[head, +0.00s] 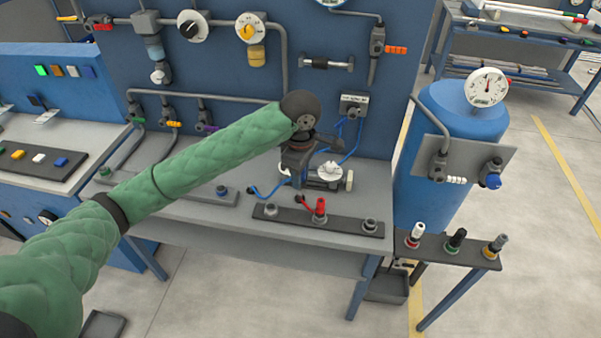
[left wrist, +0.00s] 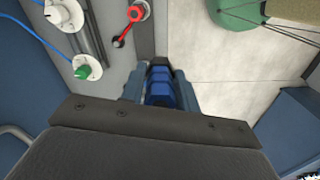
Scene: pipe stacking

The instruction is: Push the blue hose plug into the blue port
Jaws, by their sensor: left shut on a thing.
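In the left wrist view a blue plug (left wrist: 158,92) with a dark end sits between the two blue fingers of my left gripper (left wrist: 158,80), which is shut on it. In the head view my left gripper (head: 297,178) hangs over the workbench, behind the front dark rail; the plug cannot be made out there. A dark fitting with a blue lower part, which looks like the blue port (head: 491,178), sits on the grey plate of the blue tank at the right, well apart from my gripper. My right gripper is not in view.
The front rail (head: 345,224) carries a red fitting (head: 320,208) and grey ones. A pressure gauge (head: 487,87) tops the blue tank (head: 436,108). The bench panel with pipes is close behind my gripper.

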